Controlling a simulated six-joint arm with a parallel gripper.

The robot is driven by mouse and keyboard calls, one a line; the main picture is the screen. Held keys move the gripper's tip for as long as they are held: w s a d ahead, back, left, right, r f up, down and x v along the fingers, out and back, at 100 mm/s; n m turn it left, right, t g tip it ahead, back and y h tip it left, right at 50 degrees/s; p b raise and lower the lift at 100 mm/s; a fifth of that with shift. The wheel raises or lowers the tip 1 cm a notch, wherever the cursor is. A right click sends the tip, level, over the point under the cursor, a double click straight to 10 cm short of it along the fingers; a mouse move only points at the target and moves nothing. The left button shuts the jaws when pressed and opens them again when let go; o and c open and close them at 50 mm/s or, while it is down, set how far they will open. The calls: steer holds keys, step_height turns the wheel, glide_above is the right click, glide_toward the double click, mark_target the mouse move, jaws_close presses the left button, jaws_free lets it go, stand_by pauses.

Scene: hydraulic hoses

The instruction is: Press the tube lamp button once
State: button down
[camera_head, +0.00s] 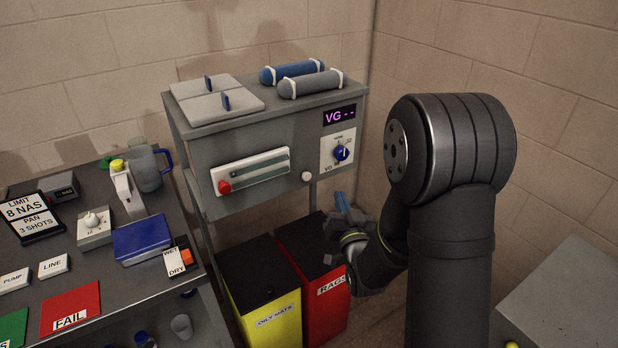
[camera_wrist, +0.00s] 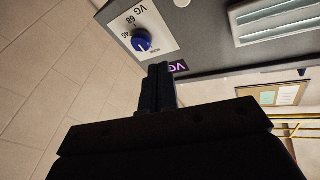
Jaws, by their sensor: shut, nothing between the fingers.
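A small round white button (camera_head: 306,176) sits on the front of the grey cabinet, right of the lamp window; it looks like the tube lamp button. It also shows at the top edge of the wrist view (camera_wrist: 182,3). The lamp window (camera_head: 252,171) is a white-framed panel with pale tubes and a red knob at its lower left. My gripper (camera_head: 342,203) is shut and empty, below and right of the button and apart from it. In the wrist view its closed fingers (camera_wrist: 158,80) point toward the cabinet front and overlap part of the VG display.
The blue dial (camera_head: 341,153) and VG display (camera_head: 339,116) are above my gripper on the cabinet (camera_head: 190,118). Yellow (camera_head: 275,318) and red (camera_head: 325,312) bins stand below. A cluttered bench (camera_head: 120,281) is at left. A wall is close behind my arm.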

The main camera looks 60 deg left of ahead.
mark_target(306, 176)
steer(key=shift+s+a+f+m+t+h, duration=0.2)
steer(key=shift+s+f+m+t+h, duration=0.15)
steer(key=shift+m+t+h, duration=0.7)
steer(key=shift+s+a+f+m+t+h, duration=0.4)
steer(key=shift+m+t, duration=0.8)
steer(key=shift+m, duration=0.7)
steer(key=shift+s+a+f+m+t+h, duration=0.1)
steer(key=shift+s+f+m+t+h, duration=0.2)
steer(key=shift+m+t+h, duration=0.8)
steer(key=shift+m+y, duration=0.25)
steer(key=shift+m, duration=0.1)
steer(key=shift+r, duration=0.1)
steer(key=a, duration=0.8)
steer(key=shift+a, duration=0.4)
steer(key=shift+a, duration=0.15)
steer(key=shift+a, duration=0.25)
